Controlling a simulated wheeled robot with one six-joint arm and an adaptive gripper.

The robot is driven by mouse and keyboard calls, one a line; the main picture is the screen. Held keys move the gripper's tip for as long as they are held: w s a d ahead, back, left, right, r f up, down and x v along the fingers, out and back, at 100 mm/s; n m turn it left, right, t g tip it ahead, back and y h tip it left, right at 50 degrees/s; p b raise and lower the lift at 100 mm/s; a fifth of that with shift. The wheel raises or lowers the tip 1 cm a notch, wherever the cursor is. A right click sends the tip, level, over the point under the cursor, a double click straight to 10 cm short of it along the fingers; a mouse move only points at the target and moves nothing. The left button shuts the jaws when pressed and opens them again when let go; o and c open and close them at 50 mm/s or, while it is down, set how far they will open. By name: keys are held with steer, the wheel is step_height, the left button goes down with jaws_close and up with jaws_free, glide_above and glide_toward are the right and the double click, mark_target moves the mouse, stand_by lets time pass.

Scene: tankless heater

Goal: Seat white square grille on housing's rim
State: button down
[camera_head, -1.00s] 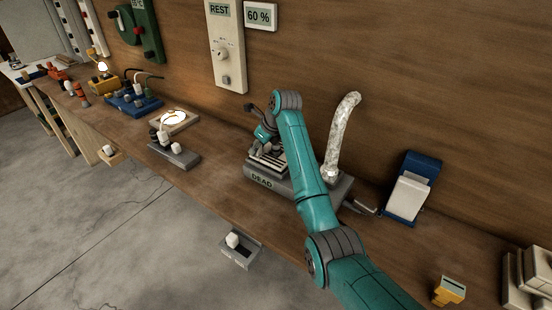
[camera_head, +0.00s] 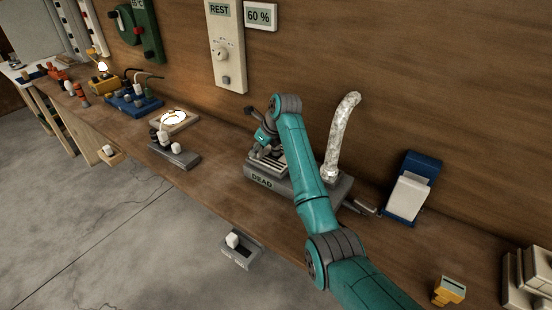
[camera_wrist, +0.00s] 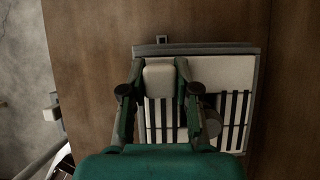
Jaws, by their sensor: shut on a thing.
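The white square grille (camera_wrist: 225,75), with dark slots, lies over the grey housing in the wrist view. The housing's rim (camera_wrist: 210,48) shows along the far edge and the sides. My gripper (camera_wrist: 158,88) is shut on a pale raised block on the grille, left of its middle. In the head view, my gripper (camera_head: 258,151) is low over the housing (camera_head: 262,182), which reads DEAD, and the grille (camera_head: 273,162) shows in part beneath it. My fingers and arm hide much of the grille. I cannot tell whether it lies flush on the rim.
A silver flexible duct (camera_head: 336,145) rises from the housing's right end, close to my arm. A blue stand with a white panel (camera_head: 408,196) is to the right. A grey block with white pegs (camera_head: 174,154) is to the left. The wooden wall is close behind.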

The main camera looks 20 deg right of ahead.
steer(key=shift+f, duration=0.35)
stand_by(0.5)
steer(key=c, duration=0.8)
jaws_free()
steer(key=shift+o, duration=0.2)
steer(key=v, duration=1.2)
